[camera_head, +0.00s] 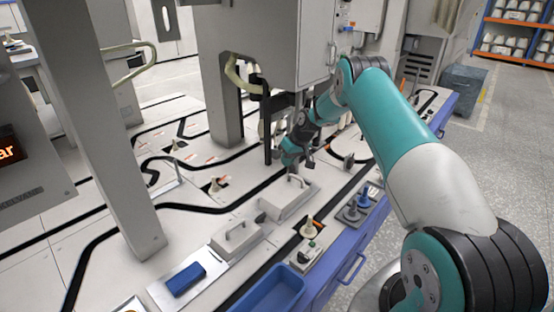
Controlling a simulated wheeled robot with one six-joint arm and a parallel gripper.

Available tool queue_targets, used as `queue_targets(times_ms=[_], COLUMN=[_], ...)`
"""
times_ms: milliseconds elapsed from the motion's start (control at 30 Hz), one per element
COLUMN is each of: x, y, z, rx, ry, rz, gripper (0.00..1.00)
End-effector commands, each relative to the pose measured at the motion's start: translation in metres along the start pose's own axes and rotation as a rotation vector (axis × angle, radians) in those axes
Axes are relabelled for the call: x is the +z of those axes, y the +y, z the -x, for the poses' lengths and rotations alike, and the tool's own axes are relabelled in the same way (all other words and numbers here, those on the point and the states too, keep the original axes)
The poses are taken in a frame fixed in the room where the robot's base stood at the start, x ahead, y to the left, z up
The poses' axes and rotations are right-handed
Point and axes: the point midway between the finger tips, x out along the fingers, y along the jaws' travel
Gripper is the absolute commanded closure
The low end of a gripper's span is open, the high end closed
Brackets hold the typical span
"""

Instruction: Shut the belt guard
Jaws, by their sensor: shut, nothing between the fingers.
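Two light grey covers with raised handles lie along the machine bed. The farther cover (280,208) is just below and in front of my gripper (293,166). The nearer cover (228,246) is farther left and toward the camera. I cannot tell for sure which one is the belt guard, or whether either is fully shut. My gripper points down above the far end of the farther cover. It is shut and appears empty. Its fingertips are small here, and I cannot tell whether they touch anything.
A blue bin (268,290) stands at the front edge. A blue block (186,279) lies on a pale plate at lower left. A switch box (306,256) and a holder with blue pegs (357,208) line the right edge. A grey post (126,170) rises at left.

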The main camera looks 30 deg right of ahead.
Motion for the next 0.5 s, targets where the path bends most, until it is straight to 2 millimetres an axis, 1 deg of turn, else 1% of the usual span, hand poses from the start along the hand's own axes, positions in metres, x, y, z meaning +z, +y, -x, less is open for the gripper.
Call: queue_targets(times_ms=[33,200,500], x=[0.003,0.007,0.01], y=[0.01,0.036,0.068], z=[-0.005,-0.018,-0.049], rx=[0.0,0.001,-0.002], ry=[0.0,0.0,-0.001], rz=[-0.002,0.001,0.01], gripper=[1.0,1.0,1.0])
